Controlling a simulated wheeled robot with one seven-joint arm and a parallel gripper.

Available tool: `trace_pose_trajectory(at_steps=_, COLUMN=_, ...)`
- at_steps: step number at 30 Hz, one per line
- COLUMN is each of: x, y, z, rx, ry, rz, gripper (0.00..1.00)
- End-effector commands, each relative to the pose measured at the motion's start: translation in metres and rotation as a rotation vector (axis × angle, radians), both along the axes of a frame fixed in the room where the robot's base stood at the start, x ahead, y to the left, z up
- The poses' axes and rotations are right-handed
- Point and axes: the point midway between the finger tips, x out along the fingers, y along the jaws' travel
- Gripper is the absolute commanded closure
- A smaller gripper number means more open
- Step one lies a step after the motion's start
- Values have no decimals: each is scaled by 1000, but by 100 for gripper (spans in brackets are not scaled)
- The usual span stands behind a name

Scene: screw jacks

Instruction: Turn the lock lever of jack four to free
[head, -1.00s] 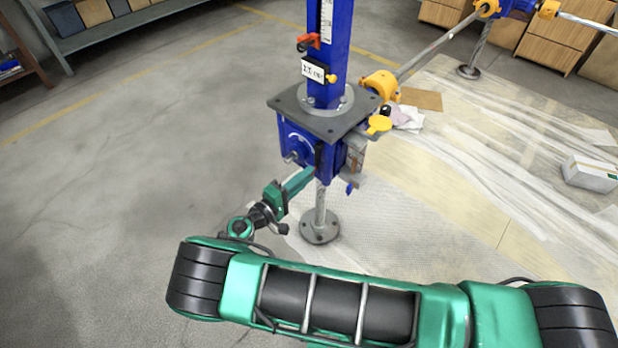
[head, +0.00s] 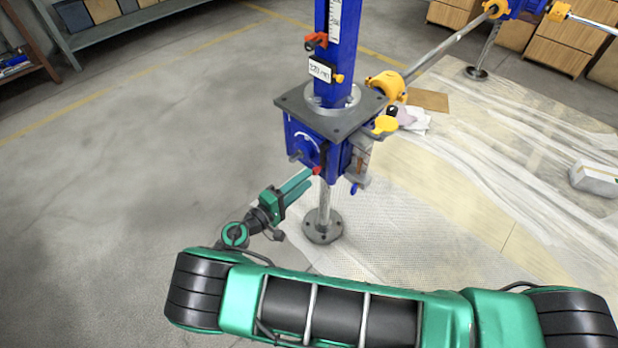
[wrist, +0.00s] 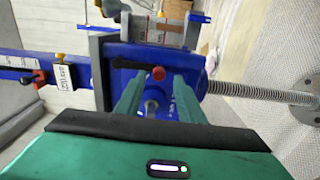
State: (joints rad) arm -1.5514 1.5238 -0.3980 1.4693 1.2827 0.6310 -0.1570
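A blue screw jack (head: 335,45) stands upright; the writing on its white tag (head: 320,69) is too small to read. On its blue housing is a black lever (head: 318,155) with a red tip (head: 317,171), pointing down. In the wrist view the picture lies sideways, and the red tip (wrist: 158,73) shows just beyond and between the fingers. My gripper (head: 308,182) is open and empty, its green fingers just below and left of the lever tip. In the wrist view my gripper (wrist: 157,82) has a clear gap between its fingers. I cannot tell whether they touch the lever.
A second red lever (head: 316,41) sits higher on the column. A grey plate (head: 335,112) juts out above the housing. A yellow-ended shaft (head: 440,52) leads to another jack at back right. The screw foot (head: 322,228) stands on plastic sheeting. The floor at left is clear.

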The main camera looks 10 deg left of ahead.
Motion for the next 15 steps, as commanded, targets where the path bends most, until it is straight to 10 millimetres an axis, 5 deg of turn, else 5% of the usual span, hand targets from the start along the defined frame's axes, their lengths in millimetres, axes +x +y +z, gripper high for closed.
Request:
trace_pose_trajectory(at_steps=9, x=-48, y=35, z=-1, rx=0, ry=2, rz=4, gripper=65)
trace_pose_trajectory(at_steps=15, x=-64, y=46, z=-2, rx=0, ry=4, rz=3, gripper=65)
